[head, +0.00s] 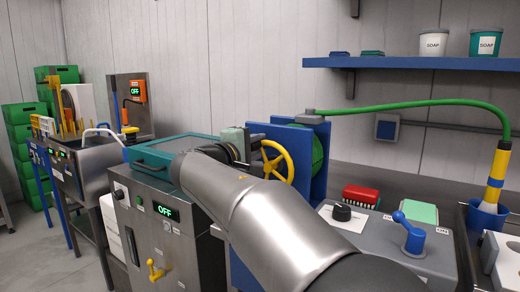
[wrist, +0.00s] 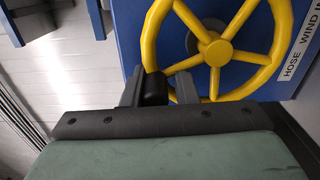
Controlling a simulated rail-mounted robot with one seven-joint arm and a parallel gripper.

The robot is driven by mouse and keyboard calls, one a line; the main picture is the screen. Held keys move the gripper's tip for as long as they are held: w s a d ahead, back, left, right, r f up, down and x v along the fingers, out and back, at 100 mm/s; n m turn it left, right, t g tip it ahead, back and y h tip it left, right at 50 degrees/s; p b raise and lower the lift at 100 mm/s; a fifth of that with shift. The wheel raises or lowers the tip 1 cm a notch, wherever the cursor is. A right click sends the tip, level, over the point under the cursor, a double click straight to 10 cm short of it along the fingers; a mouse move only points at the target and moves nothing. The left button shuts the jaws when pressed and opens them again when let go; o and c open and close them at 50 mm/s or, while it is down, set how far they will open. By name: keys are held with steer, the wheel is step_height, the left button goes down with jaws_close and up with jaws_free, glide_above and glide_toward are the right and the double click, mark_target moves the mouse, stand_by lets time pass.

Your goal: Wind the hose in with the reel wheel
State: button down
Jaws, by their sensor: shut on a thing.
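The yellow reel wheel (head: 290,160) stands on the blue reel frame (head: 314,130). In the wrist view the wheel (wrist: 213,47) fills the upper middle, with a label reading HOSE and WIND beside it. My gripper (wrist: 158,88) is at the wheel's lower left rim, its fingers on either side of a black knob (wrist: 153,90), shut on it. The green hose (head: 420,103) runs from the top of the reel in an arch to the right, down to a yellow nozzle (head: 497,165) in a blue holder (head: 483,216). Part of the green drum (head: 318,152) shows between the blue plates.
A grey console with a blue lever (head: 408,232), black knob (head: 342,212) and red brush (head: 361,194) lies right of the reel. A steel machine (head: 165,240) with an OFF display stands left. A blue shelf (head: 420,63) hangs above. My arm hides the lower middle.

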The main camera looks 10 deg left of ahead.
steer(key=shift+a+r, duration=0.25)
steer(key=shift+r, duration=0.15)
steer(key=c, duration=1.3)
jaws_free()
steer(key=shift+a, duration=0.1)
steer(key=shift+f, duration=0.25)
steer(key=p+v, duration=0.1)
steer(key=v, duration=1.6)
steer(key=shift+s+p, duration=0.25)
steer(key=shift+p, duration=0.05)
